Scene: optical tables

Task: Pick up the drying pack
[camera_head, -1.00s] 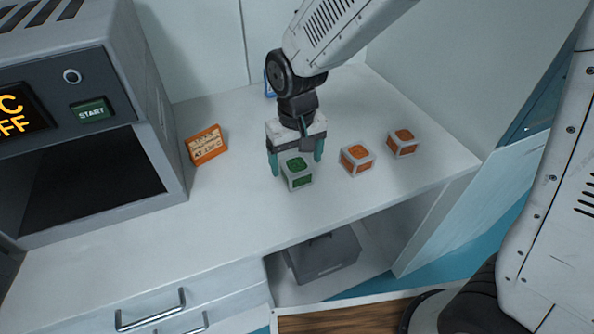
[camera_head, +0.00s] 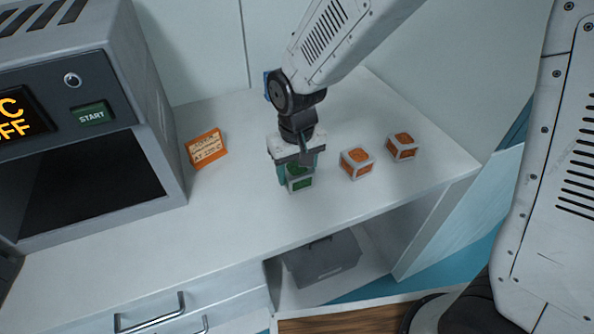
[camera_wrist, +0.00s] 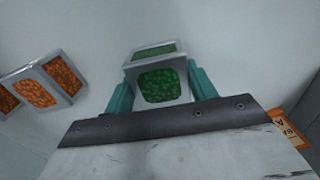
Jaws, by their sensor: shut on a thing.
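Three small cube packs with pale frames are on the white counter (camera_head: 240,215). One has green panels, and the task's words do not show which is meant. The green pack (camera_head: 301,184) is between the teal fingers of my gripper (camera_head: 297,172). In the wrist view the green pack (camera_wrist: 159,84) sits between the fingers (camera_wrist: 162,88), which are shut on it from both sides. Whether it is clear of the counter I cannot tell. Two orange packs, one nearer (camera_head: 357,163) and one farther (camera_head: 402,147), stand to the right.
A grey oven-like machine (camera_head: 165,150) with an open dark chamber and a START button (camera_head: 92,112) stands at the left. An orange sign (camera_head: 206,148) stands beside it. A grey bin (camera_head: 322,262) is on the shelf below. The counter's front left is clear.

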